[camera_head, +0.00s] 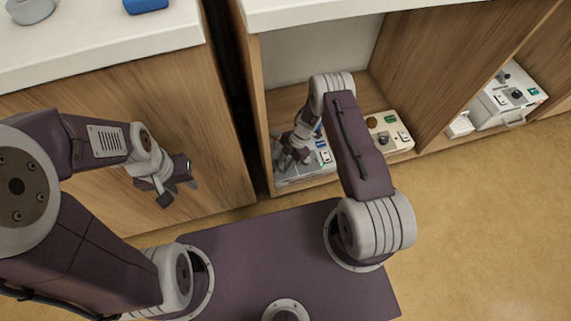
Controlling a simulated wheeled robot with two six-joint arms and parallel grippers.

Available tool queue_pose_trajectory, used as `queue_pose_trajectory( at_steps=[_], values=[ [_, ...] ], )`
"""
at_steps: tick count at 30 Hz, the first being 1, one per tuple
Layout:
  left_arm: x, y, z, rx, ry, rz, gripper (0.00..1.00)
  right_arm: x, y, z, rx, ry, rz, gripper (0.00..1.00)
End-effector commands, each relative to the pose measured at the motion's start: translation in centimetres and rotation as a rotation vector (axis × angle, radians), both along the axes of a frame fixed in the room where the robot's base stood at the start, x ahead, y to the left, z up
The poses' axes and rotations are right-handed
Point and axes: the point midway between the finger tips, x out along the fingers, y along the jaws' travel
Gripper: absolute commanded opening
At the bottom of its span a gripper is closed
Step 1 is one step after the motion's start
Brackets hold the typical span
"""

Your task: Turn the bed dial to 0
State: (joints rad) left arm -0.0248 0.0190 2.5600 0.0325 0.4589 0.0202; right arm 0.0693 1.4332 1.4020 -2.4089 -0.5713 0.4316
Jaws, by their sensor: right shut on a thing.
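My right gripper (284,163) reaches down into the open cabinet bay, over the left part of a light grey control panel (318,169). It is shut on a knob there, which I take to be the bed dial; the fingers hide the dial and its pointer, so I cannot read its setting. Blue and green buttons show on the panel to the right of the gripper. My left gripper (178,192) is open and empty in front of the wooden cabinet front at the left, away from the panel.
A white unit (505,98) with a black knob is in the far right bay. A white counter (100,40) holds a grey round object (30,12) and a blue object (146,5).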

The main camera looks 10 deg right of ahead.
Motion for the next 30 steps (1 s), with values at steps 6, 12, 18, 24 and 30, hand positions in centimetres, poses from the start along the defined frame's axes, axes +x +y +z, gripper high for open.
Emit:
queue_pose_trajectory(
  at_steps=[6,12,18,24,30],
  values=[
    [0.0,0.0,-1.5,0.0,0.0,0.0,0.36,0.3,0.2,-0.3,0.0,-0.003,0.207,0.0],
    [0.0,0.0,-2.4,0.0,0.0,0.0,0.36,0.4,0.3,-0.2,0.0,-0.002,0.386,0.0],
    [0.0,0.0,-2.8,0.0,0.0,0.0,0.36,0.5,0.4,-0.1,0.001,-0.001,0.533,0.0],
    [0.0,0.0,-2.9,0.0,0.0,0.0,0.36,0.4,0.4,0.0,0.003,0.001,0.639,0.0],
    [0.0,0.0,-2.9,0.0,0.0,0.0,0.36,0.4,0.5,0.0,0.005,0.001,0.7,0.0]
  ],
)
